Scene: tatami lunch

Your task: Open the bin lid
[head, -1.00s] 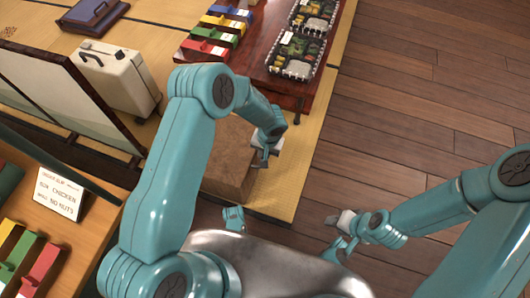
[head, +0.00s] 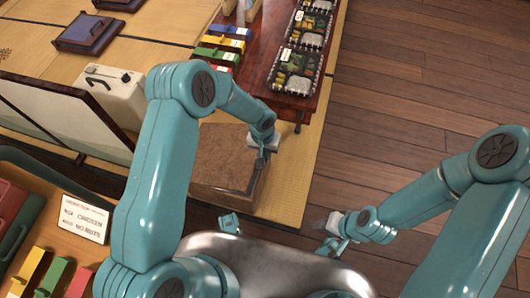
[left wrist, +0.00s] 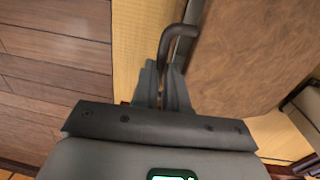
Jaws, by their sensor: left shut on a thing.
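The bin is a low box with a brown, speckled lid (head: 222,155) and a darker edge, left of the middle in the head view. The lid fills the right of the left wrist view (left wrist: 250,45). My left gripper (head: 262,160) is at the lid's right edge. In the left wrist view its fingers (left wrist: 163,85) are shut on a dark bent handle (left wrist: 178,45) beside the lid. Whether the lid is raised is hard to tell. My right gripper (head: 322,226) is over the wooden floor, away from the bin; its small fingers do not show clearly.
A cream case (head: 112,95) stands behind left of the bin. A counter with a sign card (head: 83,219) is at left. Wooden floor (head: 420,90) is clear at right.

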